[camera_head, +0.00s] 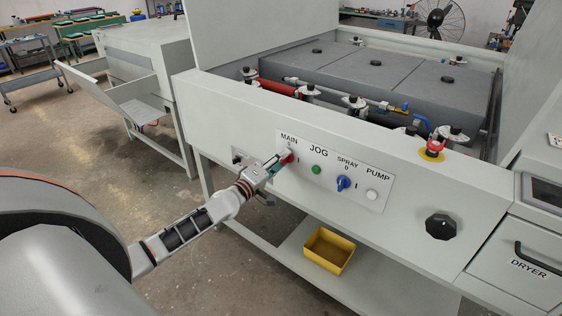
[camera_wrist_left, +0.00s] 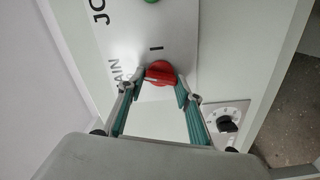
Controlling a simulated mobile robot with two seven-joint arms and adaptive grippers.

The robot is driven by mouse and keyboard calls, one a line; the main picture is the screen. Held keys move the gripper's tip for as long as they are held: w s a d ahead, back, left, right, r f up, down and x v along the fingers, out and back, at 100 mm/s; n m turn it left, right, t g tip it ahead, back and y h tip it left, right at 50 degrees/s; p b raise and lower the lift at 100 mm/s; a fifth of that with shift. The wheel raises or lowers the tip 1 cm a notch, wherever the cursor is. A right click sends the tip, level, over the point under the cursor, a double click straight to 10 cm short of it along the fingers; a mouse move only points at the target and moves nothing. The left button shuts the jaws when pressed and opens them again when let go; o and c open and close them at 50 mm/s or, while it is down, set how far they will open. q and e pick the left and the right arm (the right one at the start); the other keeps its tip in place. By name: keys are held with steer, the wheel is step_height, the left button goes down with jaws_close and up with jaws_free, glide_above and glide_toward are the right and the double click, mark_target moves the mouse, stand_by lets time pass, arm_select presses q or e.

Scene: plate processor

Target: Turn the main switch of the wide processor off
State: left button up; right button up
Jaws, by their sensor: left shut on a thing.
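The red main switch (camera_head: 289,158) is on the white control panel (camera_head: 333,181), below the word MAIN. It also shows in the left wrist view (camera_wrist_left: 160,73), where its handle lies roughly crosswise and an "I" mark stands above it. My left gripper (camera_head: 281,161) reaches it from the lower left. In the left wrist view the gripper's two fingers (camera_wrist_left: 161,84) are on either side of the red handle and shut on it. The fingers partly cover the switch in the head view. My right gripper is not in view.
A green jog button (camera_head: 317,169), a blue spray switch (camera_head: 344,183) and a white pump button (camera_head: 372,194) sit right of the main switch. A black dial (camera_wrist_left: 228,126) is close to the fingers. A yellow bin (camera_head: 329,250) stands on the shelf below.

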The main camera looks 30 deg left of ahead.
arm_select(q)
steer(key=shift+n, duration=2)
steer(key=o, duration=1.1)
steer(key=shift+s+f, duration=0.1)
steer(key=s, duration=0.8)
steer(key=s+a, duration=0.1)
steer(key=s, duration=0.2)
steer(key=shift+s, duration=0.4)
